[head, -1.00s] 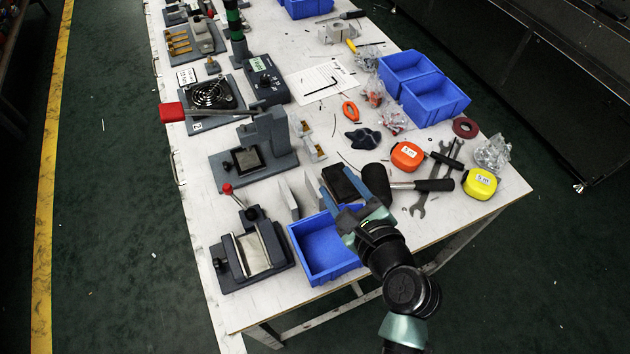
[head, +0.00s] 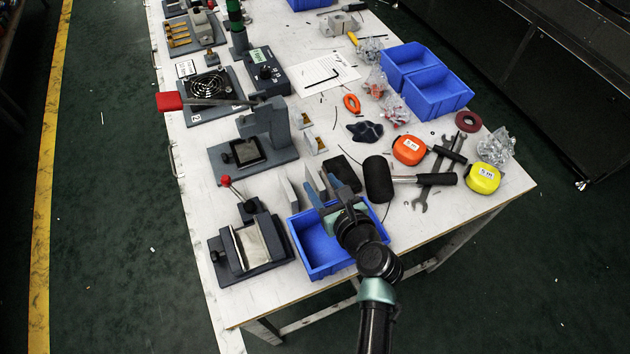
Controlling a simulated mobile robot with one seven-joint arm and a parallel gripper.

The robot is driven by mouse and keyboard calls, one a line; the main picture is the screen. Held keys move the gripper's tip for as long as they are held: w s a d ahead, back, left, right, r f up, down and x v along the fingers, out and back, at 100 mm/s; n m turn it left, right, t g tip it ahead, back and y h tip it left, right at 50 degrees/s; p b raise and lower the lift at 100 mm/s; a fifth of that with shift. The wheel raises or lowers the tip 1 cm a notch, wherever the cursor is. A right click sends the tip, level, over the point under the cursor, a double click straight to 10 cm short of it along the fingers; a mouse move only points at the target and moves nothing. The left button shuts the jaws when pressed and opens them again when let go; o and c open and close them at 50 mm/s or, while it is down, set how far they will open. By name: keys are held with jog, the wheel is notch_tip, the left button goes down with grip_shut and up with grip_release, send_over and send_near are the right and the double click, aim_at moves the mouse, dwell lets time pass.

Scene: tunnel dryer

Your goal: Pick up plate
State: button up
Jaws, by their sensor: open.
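A thin light-grey plate (head: 289,194) stands on edge on the white table, just behind the blue bin (head: 318,268). A second thin grey plate (head: 311,183) stands close to its right, partly covered by my fingers. My gripper (head: 318,182) is open above the back right of the blue bin, its fingers pointing away toward the second plate. Its fingertips overlap that plate in the picture; I cannot tell whether they touch it or straddle it.
A black block (head: 343,174) and a black-headed mallet (head: 378,180) lie right of my fingers. A clamp fixture (head: 250,247) stands left of the bin and a press fixture (head: 262,135) behind. Wrenches (head: 436,178) and tape measures (head: 409,150) crowd the right side.

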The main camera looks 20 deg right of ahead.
aim_at(316, 177)
jog(key=x, duration=0.3)
jog(key=shift+w+d+f, duration=0.1)
grip_shut()
dwell(1.4)
